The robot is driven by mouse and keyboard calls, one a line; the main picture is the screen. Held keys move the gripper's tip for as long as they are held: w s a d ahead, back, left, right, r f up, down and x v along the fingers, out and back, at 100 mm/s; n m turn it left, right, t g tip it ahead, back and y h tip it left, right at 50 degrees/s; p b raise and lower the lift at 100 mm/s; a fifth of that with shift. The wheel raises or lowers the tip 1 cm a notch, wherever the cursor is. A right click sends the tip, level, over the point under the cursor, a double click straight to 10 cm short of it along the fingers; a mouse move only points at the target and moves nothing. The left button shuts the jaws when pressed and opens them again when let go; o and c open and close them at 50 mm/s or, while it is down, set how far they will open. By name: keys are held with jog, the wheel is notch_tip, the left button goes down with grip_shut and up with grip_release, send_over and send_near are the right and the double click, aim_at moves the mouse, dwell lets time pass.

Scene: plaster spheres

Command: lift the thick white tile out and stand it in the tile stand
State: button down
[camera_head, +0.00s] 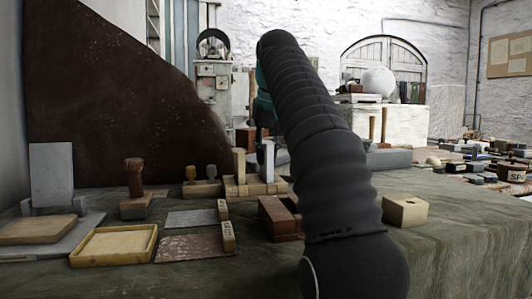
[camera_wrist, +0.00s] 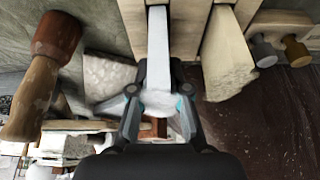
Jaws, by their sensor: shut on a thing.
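The thick white tile (camera_wrist: 158,45) stands upright in a slot of a pale wooden stand (camera_wrist: 181,22), and my gripper (camera_wrist: 160,98) is shut on its near end in the wrist view. A cream tile (camera_wrist: 228,60) leans beside it to the right. In the head view, the wooden stand (camera_head: 257,190) sits mid-table, with the white tile (camera_head: 267,158) and the cream tile (camera_head: 239,163) upright in it. I cannot tell whether the white tile's lower edge is still seated in the slot.
A brown-headed wooden tool (camera_wrist: 56,35) lies close on the left in the wrist view. Two small knobs (camera_wrist: 262,50) stand at right. In the head view, a yellow tray (camera_head: 114,262), a wood-handled stamp (camera_head: 134,180) and a light block (camera_head: 405,211) are on the table.

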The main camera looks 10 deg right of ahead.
jog(key=shift+f+b, duration=0.6)
jog(key=shift+f, duration=0.2)
jog(key=c, duration=1.1)
grip_release()
jog(key=shift+o, duration=0.2)
jog(key=shift+r+p, duration=2.05)
jog(key=shift+p, duration=0.4)
jog(key=shift+a+f, duration=0.1)
